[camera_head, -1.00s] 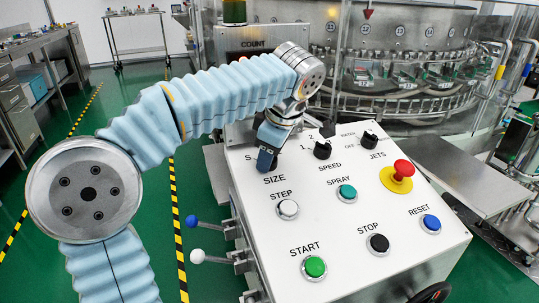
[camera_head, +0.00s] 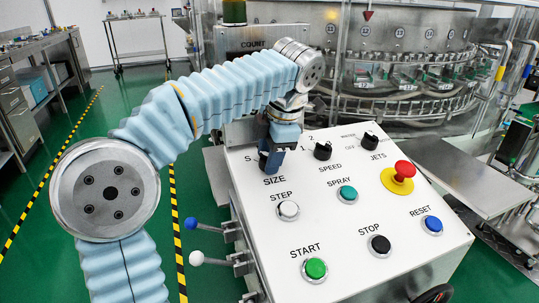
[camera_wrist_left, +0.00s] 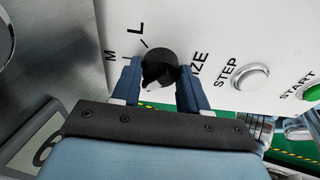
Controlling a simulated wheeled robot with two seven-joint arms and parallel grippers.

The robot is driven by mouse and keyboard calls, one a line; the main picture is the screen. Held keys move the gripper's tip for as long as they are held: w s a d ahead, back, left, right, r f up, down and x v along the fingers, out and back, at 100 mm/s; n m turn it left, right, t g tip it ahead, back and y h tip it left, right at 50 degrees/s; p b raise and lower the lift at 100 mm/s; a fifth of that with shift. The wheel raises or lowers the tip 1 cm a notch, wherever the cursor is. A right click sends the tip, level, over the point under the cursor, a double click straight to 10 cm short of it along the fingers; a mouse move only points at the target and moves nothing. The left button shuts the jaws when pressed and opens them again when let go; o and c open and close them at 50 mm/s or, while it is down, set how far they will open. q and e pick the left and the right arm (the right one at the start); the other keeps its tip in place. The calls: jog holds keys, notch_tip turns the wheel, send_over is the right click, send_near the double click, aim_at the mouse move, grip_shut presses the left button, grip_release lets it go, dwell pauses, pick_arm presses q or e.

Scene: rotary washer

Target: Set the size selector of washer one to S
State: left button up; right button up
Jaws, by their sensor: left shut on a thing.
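The white control panel (camera_head: 330,215) fills the lower right of the head view. My left gripper (camera_head: 268,165) is over its SIZE selector, which it hides in that view. In the left wrist view the selector is a round black knob (camera_wrist_left: 160,64) between the two blue fingers of my left gripper (camera_wrist_left: 164,88), which is shut on it. The letters L and M show beside the knob there, and part of the word SIZE on its right. An S label (camera_head: 248,160) shows left of the gripper in the head view. The knob's exact setting cannot be told. My right gripper is not in view.
The SPEED knob (camera_head: 323,151) and JETS knob (camera_head: 369,142) stand right of my left gripper. The STEP button (camera_head: 289,210) is just below it. A red emergency button (camera_head: 403,171) sits at the right. Blue and white levers (camera_head: 197,257) stick out left of the panel.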

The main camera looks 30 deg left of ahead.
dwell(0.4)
pick_arm(q)
jog(key=o, duration=1)
jog(key=shift+o, duration=0.2)
jog(key=w+p+v, duration=0.1)
jog(key=p+v, duration=0.2)
jog(key=v, duration=1)
jog(key=shift+s+r, duration=0.35)
jog(key=shift+s, duration=0.15)
jog(key=shift+d, duration=0.1)
